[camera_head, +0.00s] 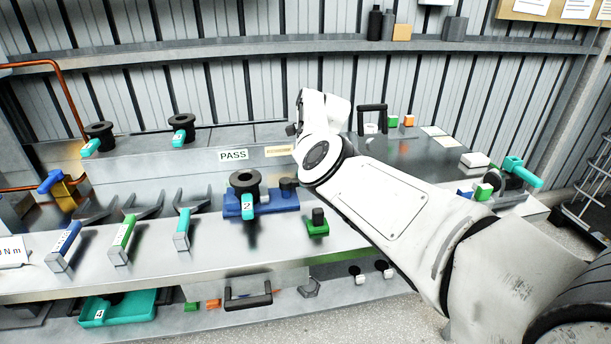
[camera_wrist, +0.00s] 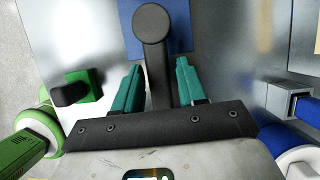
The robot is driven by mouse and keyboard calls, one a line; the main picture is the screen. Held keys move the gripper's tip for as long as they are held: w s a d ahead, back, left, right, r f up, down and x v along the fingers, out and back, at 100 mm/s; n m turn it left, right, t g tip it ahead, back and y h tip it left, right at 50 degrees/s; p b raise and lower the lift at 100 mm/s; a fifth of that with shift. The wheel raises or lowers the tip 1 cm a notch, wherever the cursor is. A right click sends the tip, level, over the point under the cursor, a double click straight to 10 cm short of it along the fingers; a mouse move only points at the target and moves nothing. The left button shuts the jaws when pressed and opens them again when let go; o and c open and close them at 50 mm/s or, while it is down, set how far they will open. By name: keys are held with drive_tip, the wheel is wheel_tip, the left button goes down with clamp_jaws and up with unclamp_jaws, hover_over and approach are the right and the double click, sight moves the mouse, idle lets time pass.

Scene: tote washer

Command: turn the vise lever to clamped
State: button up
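In the wrist view the black lever (camera_wrist: 151,24) has a round end and runs back between the two teal fingers of my gripper (camera_wrist: 157,85). A gap shows on both sides, so the gripper is open around the lever without gripping it. Part of the blue base (camera_wrist: 178,40) shows beyond. In the head view my arm hides the gripper.
A green block with a black peg (camera_head: 318,226) stands close by; it also shows left of the fingers in the wrist view (camera_wrist: 88,88). Blue, green and teal-handled tools (camera_head: 122,238) lie left along the bench front. A black handle frame (camera_head: 372,108) stands behind my arm.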

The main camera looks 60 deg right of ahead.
drive_tip(key=shift+o, duration=1)
drive_tip(key=shift+s, duration=0.1)
drive_tip(key=v, duration=1)
drive_tip(key=shift+d+r+b, duration=0.15)
drive_tip(key=shift+r+b, duration=0.2)
drive_tip(key=shift+b, duration=0.1)
